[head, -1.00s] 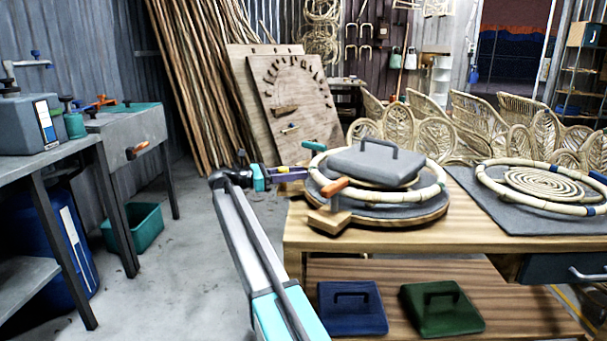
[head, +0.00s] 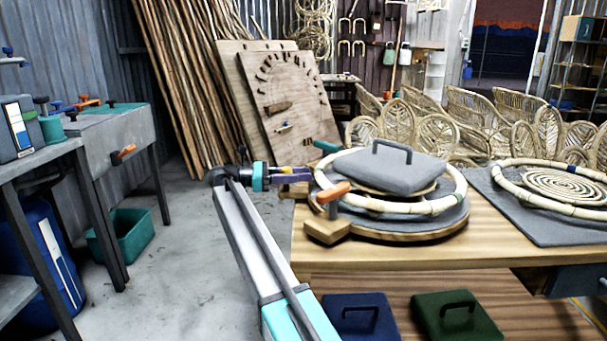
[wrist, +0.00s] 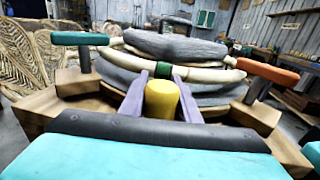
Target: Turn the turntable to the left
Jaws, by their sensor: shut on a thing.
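The turntable (head: 400,235) is a round wooden disc with a grey top on the wooden table. A pale rattan ring (head: 430,208) lies on it, with a grey weight (head: 387,171) with a dark handle on top. An orange-handled block (head: 328,228) sits at its near left edge and a teal handle (head: 326,146) at its far left. The wrist view shows both handles, orange (wrist: 268,72) and teal (wrist: 80,38). My gripper (head: 305,174) is at the turntable's left side, its purple fingers (wrist: 161,85) shut around a yellow peg (wrist: 162,100) between the two handles.
A second rattan ring (head: 520,197) with a coil lies on a grey mat to the right. Blue (head: 360,318) and green (head: 457,318) weights lie on the lower shelf. A pegged board (head: 290,105) stands behind. Clear floor (head: 190,270) lies to the left.

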